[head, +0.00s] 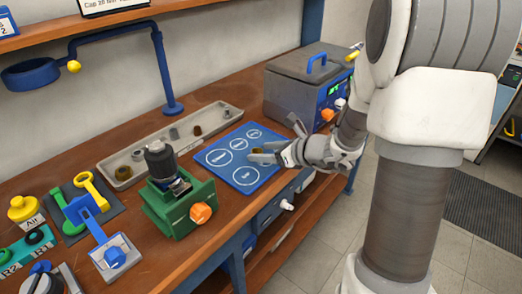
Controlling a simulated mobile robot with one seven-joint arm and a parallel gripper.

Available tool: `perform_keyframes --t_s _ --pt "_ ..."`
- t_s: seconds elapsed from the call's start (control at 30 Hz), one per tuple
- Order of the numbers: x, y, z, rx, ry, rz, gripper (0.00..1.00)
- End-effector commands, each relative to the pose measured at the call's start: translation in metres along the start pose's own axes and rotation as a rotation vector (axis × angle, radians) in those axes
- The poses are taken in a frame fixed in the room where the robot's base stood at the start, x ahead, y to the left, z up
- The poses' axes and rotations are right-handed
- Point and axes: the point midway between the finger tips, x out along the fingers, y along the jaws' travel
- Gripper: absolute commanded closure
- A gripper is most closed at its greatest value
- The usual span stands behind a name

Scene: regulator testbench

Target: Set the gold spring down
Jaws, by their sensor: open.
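My gripper (262,155) is open, low over the right side of the blue mat (219,158) with white labelled circles. A small brownish-gold piece, probably the gold spring (260,150), shows between or just behind its fingertips. The fingers partly hide it, so I cannot tell whether it stands upright or touches a finger. It appears to be at the mat's surface, near the circles on the mat's right side.
A long grey parts tray (152,150) with several small parts lies behind the mat. A green vise (178,207) with an orange knob stands left of the mat. A grey machine (305,82) with a blue handle stands at the back right. Tools crowd the bench's left end.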

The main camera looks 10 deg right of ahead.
Motion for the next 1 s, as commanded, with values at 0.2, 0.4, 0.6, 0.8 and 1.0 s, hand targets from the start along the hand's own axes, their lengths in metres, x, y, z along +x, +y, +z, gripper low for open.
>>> perform_keyframes --t_s 0.2,0.4,0.6,0.8,1.0 --pt "-0.052 -0.001 0.003 0.001 -0.002 -0.006 0.35" --pt "-0.089 -0.001 0.002 0.002 -0.002 -0.005 0.35" --pt "-0.106 0.0 0.001 0.002 -0.001 -0.002 0.35" --pt "-0.107 0.0 0.0 0.002 -0.001 -0.001 0.35" --pt "-0.107 0.0 0.0 0.001 -0.001 -0.001 0.35"
